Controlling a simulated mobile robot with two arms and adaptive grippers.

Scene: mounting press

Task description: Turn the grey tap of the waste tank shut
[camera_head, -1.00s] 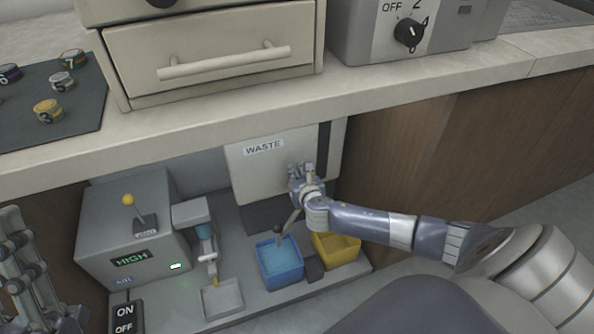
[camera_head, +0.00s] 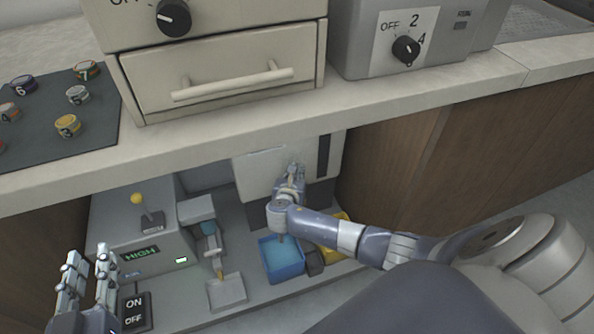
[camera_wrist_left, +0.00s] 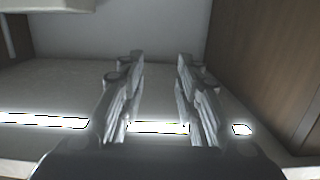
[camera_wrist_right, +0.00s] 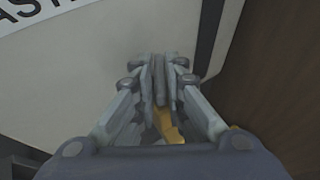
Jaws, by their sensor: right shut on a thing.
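The waste tank (camera_head: 252,178) is a pale panel-like box under the counter; part of its label shows in the right wrist view (camera_wrist_right: 40,10). My right gripper (camera_head: 293,172) is in front of it. In the right wrist view its fingers (camera_wrist_right: 160,75) are closed together on a narrow grey piece, apparently the tap, which they mostly hide. The tap's turned position cannot be made out. My left gripper (camera_head: 88,265) is at the lower left of the head view, its fingers apart and empty, as the left wrist view (camera_wrist_left: 158,85) also shows.
A blue tray (camera_head: 284,272) and a partly hidden yellow tray (camera_head: 341,222) stand below my right gripper. To the left are a grey unit (camera_head: 130,225) with a yellow-knobbed lever and an ON/OFF switch (camera_head: 134,310). The counter edge (camera_head: 200,145) overhangs the area.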

